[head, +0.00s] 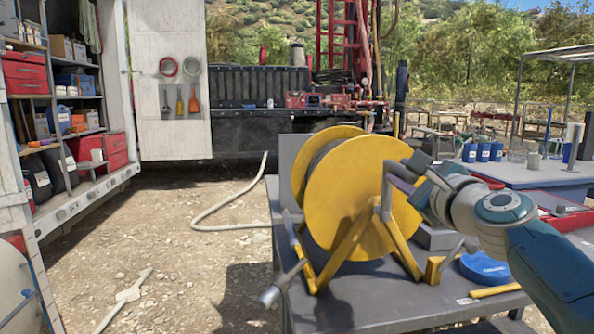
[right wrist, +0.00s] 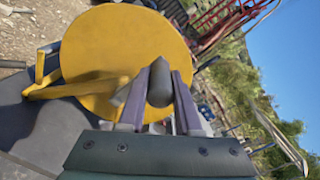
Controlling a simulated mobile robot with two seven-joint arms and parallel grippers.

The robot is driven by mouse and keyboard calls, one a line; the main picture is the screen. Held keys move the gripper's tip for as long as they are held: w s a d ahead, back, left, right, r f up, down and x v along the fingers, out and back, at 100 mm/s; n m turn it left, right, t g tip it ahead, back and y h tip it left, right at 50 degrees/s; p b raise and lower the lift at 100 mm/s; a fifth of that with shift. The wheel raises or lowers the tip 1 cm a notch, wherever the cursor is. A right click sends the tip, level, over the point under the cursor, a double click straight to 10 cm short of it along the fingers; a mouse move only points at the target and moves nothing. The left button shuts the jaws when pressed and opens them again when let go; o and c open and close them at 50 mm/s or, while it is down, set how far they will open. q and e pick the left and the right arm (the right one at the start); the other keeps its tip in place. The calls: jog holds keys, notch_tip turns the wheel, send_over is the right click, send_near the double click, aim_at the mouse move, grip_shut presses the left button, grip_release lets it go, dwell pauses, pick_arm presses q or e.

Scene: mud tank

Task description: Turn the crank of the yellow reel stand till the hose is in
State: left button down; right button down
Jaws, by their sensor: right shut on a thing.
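The yellow reel stand (head: 352,190) stands on a dark grey bench, its large yellow discs upright. In the right wrist view the yellow disc (right wrist: 115,55) fills the upper left. My right gripper (head: 405,178) is at the disc's right side, shut on the crank handle (right wrist: 160,83), a dark grey grip between the two purple-grey fingers. A pale hose (head: 225,208) lies curved on the ground left of the bench and rises toward the truck bed. What is wound between the discs is mostly hidden. My left gripper is out of view.
The bench (head: 375,300) holds a blue round lid (head: 485,268) and a yellow bar (head: 495,291) at right. A grey tube (head: 285,284) juts out at the stand's front left. Shelves (head: 60,95) stand at left. The gravel between is mostly open.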

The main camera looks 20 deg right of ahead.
jog(key=shift+d, duration=0.2)
dwell(0.3)
jog(key=c, duration=1)
grip_release()
jog(key=o, duration=0.4)
jog(key=shift+s, duration=0.1)
jog(key=shift+s+a, duration=0.1)
jog(key=shift+s, duration=0.1)
jog(key=p+v, duration=0.2)
jog(key=v, duration=0.7)
jog(key=shift+s, duration=0.2)
jog(key=shift+a, duration=0.1)
